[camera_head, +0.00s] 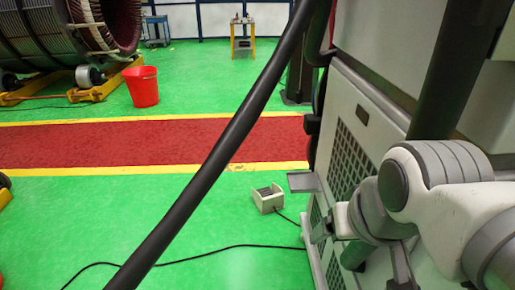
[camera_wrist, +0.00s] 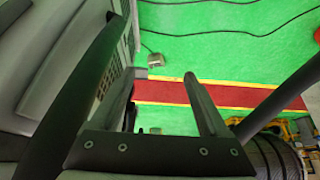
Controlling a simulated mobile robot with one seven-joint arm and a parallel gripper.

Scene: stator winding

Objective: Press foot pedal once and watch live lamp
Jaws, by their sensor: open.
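The foot pedal (camera_head: 268,199) is a small beige box with a dark ribbed top, standing on the green floor with a cable at its side. In the wrist view the pedal (camera_wrist: 155,60) appears small and far off, just beyond the gap between my fingertips. My gripper (camera_wrist: 160,76) is open, with two grey fingers apart and nothing between them. It is well away from the pedal and not touching it. In the head view my white arm is at the right, beside the machine; I cannot make out the fingers there. I see no lamp that I can identify as the live lamp.
A large grey machine cabinet (camera_head: 350,140) with vents fills the right side. A dark slanted bar (camera_head: 215,155) crosses the head view. A black cable (camera_head: 215,252) lies on the floor. A red bucket (camera_head: 142,87) stands near the big stator (camera_head: 55,30).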

